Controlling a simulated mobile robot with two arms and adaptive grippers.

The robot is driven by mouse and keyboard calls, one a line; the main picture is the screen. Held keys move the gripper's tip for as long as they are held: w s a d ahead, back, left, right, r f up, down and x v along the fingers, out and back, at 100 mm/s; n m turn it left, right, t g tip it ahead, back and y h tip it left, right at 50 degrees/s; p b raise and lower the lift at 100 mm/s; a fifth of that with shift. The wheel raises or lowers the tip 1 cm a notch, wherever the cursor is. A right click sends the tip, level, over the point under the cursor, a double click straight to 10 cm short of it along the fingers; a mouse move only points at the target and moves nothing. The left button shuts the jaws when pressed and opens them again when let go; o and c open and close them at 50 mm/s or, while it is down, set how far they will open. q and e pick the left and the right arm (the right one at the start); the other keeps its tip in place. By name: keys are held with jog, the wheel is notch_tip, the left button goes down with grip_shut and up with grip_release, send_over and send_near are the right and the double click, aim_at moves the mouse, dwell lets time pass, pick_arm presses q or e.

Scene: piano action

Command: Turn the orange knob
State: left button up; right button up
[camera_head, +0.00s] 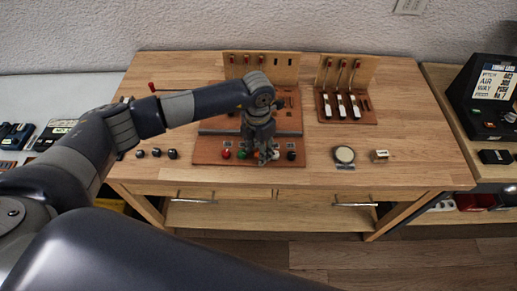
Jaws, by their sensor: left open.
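A red-brown panel (208,149) lies on the wooden table, with a row of small coloured knobs along its front edge. A red knob (226,154), a green knob (242,154) and a black knob (291,155) show in that row. I cannot make out an orange knob clearly; part of the row is hidden behind my left gripper. My left gripper (263,156) is open and points down over the row, between the green and black knobs. Whether it touches a knob I cannot tell. My right gripper is out of view.
The wooden table (410,140) has free room at its right. A lever board (347,106) stands at the back right. Several black knobs (156,153) are at the left.

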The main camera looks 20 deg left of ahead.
aim_at(258, 152)
pick_arm(q)
notch_tip(258, 152, up, 12)
jog(key=shift+a+f, duration=0.15)
jog(key=shift+w, duration=0.1)
dwell(0.5)
